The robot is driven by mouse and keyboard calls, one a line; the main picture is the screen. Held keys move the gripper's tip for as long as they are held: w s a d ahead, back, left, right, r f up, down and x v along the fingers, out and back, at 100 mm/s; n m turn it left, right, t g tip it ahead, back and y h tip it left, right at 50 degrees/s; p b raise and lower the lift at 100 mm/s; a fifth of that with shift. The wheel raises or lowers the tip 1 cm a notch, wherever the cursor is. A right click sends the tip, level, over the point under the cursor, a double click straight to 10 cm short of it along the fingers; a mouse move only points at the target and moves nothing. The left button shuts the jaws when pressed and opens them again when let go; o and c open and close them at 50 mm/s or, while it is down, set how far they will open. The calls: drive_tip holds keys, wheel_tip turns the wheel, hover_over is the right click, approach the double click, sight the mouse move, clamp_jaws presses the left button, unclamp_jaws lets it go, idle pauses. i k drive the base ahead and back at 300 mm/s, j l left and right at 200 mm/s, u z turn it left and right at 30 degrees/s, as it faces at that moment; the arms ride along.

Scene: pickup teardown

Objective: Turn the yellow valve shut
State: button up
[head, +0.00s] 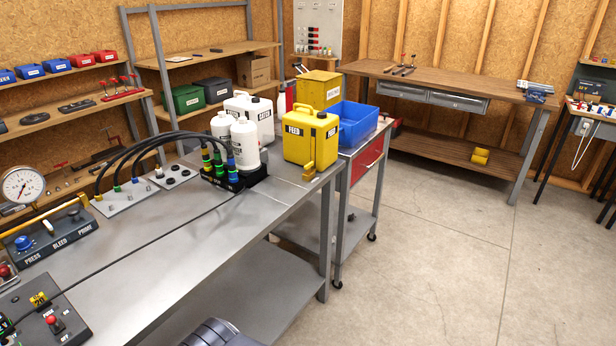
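A yellow container marked FEED (311,140) stands at the far right end of the metal bench. My gripper is not in view. A dark rounded part at the bottom edge looks like part of my arm, well apart from the valve.
White containers and a black block with cables (222,178) stand left of the yellow container. A blue bin (356,124) is behind it on a red-drawered cart. A control box (48,238) and pressure gauge (22,187) are at left. Floor right of the bench is clear.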

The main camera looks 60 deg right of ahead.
sight(308, 167)
drive_tip(key=l, duration=0.85)
drive_tip(key=l+z, duration=0.15)
drive_tip(key=l, duration=0.7)
drive_tip(key=i, duration=0.05)
